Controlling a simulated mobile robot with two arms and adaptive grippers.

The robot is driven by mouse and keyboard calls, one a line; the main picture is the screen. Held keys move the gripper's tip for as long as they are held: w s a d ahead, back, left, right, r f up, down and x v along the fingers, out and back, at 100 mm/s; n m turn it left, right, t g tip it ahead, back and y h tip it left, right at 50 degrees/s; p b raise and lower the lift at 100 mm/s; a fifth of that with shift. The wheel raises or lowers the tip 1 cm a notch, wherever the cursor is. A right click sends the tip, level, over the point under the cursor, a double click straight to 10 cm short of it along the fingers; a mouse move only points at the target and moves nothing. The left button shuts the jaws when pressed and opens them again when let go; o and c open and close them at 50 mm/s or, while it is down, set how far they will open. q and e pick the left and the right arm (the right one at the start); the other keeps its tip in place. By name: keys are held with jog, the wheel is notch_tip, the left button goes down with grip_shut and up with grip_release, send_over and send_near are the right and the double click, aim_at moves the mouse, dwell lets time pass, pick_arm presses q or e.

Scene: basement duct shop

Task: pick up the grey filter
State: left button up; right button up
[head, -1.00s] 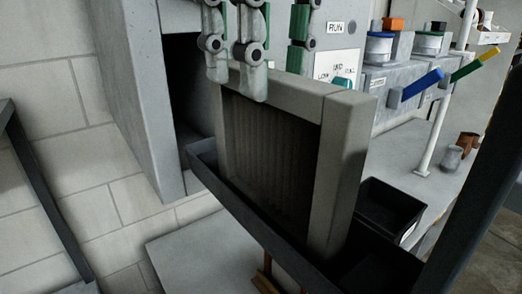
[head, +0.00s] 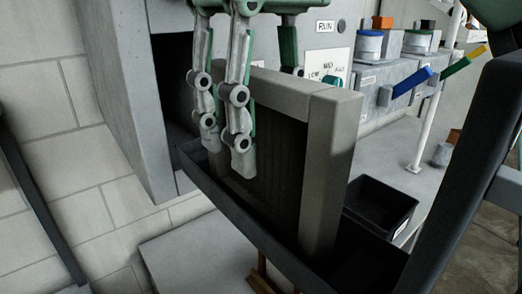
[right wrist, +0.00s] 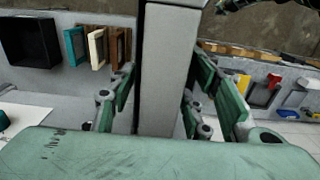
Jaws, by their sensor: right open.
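The grey filter (head: 330,180) stands upright in a dark narrow tray (head: 245,228), with its thick grey frame around a dark pleated face. My right gripper (head: 256,110) is open over the filter's upper left part. In the head view, its near fingers hang in front of the pleated face, and the far finger goes down behind the top edge, partly hidden. In the right wrist view, the filter (right wrist: 165,70) stands between the open fingers (right wrist: 160,100), with a visible gap on each side. My left gripper is not in view.
A grey cabinet (head: 120,90) with a dark opening stands left of the filter. A black bin (head: 380,208) sits behind the filter on the right. Blue and yellow-green handles (head: 412,84) stick out beyond it. A dark slanting bar (head: 455,170) crosses the right side.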

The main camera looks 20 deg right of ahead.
jog(key=shift+w+d+f, duration=0.1)
jog(key=shift+w+f, duration=0.1)
jog(key=shift+f, duration=0.75)
jog(key=shift+s, duration=0.2)
jog(key=shift+c, duration=0.2)
jog(key=shift+w, duration=0.1)
jog(key=c, duration=0.7)
grip_shut()
